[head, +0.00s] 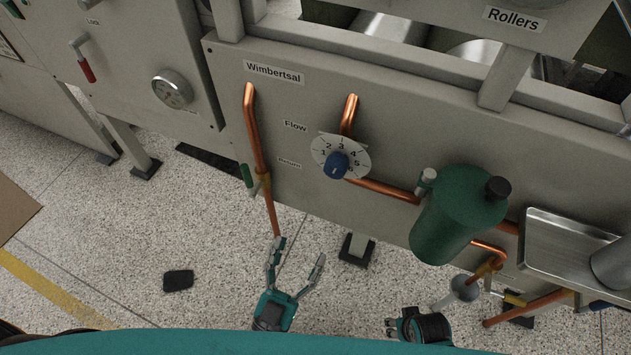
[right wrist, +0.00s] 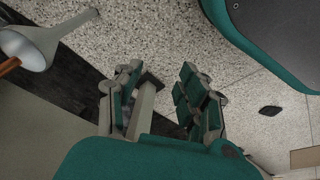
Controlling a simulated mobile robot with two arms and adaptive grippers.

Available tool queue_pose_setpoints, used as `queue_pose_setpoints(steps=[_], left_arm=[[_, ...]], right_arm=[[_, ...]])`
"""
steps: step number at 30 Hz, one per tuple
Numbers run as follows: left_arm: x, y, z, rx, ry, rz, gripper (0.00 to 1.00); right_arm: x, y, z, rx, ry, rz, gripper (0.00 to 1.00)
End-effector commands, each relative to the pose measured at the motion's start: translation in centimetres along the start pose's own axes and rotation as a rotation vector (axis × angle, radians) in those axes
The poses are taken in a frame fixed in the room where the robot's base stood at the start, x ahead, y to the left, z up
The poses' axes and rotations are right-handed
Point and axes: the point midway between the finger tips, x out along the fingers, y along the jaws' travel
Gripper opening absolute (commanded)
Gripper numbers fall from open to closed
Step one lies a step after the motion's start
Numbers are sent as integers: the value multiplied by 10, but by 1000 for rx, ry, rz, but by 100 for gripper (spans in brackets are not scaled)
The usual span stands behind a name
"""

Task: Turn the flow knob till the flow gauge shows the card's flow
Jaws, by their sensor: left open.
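The blue flow knob (head: 336,166) sits on a white numbered dial (head: 355,158) beside the "Flow" label (head: 295,126) on the grey panel. A pale mark shows on the knob, but which number it points to is unclear. A round gauge (head: 172,90) is on the panel at the left; its reading is too small to tell and I cannot tell whether it is the flow gauge. No readable card is in view. My left gripper (head: 297,248) is open and empty, below and left of the knob, apart from it. My right gripper (head: 388,328) is low in front; its fingers stand apart and empty in the right wrist view (right wrist: 160,75).
Copper pipes (head: 255,140) run along the panel, one with a green-handled valve (head: 246,175). A green canister (head: 450,220) juts out right of the knob, with a metal tray (head: 565,248) beyond. A grey funnel (head: 464,288) stands near my right gripper. Floor at left is mostly clear.

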Motion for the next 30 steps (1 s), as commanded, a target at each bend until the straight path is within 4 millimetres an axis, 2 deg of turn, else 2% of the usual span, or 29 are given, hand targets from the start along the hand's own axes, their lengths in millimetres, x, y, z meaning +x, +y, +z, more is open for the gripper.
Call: queue_pose_setpoints(steps=[5,21,25,30], left_arm=[[22,-1,-5,0,14,-4,67],[136,-1,-4,0,9,-3,67],[156,-1,-4,-1,9,-3,67],[171,-1,-3,-1,6,-3,67]], right_arm=[[0,0,1,0,-2,1,40],[9,0,8,-1,-7,0,40],[9,0,8,-1,-7,0,40],[9,0,8,-1,-7,0,40]])
